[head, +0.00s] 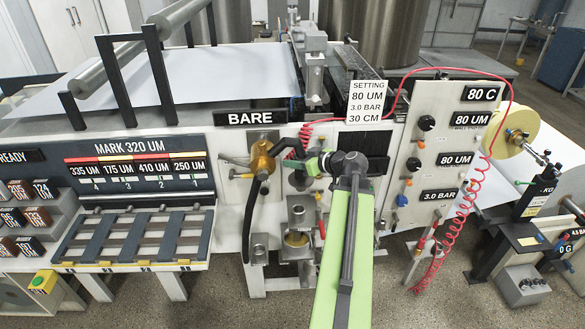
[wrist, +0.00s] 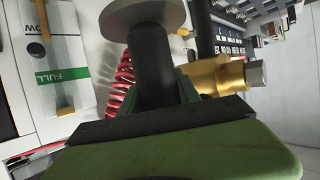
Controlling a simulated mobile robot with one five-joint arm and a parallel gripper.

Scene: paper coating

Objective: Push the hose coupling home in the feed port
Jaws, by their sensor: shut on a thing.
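In the wrist view a black cylindrical part, which looks like the hose coupling (wrist: 152,65), sits between the green fingers of my gripper (wrist: 155,100). A round grey disc (wrist: 145,14) is at its far end; I cannot tell whether it belongs to the coupling or to the feed port, or whether there is a gap. In the head view my gripper (head: 312,164) is at the machine front, right of a brass fitting (head: 262,162). The brass fitting also shows in the wrist view (wrist: 218,76), beside the held part. The port opening is hidden.
A black hose (head: 249,225) hangs below the brass fitting. A metal cup unit (head: 297,238) stands below my gripper. A panel with knobs (head: 440,150) and a red coiled hose (head: 462,225) are to the right. A slatted tray (head: 135,236) is at left.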

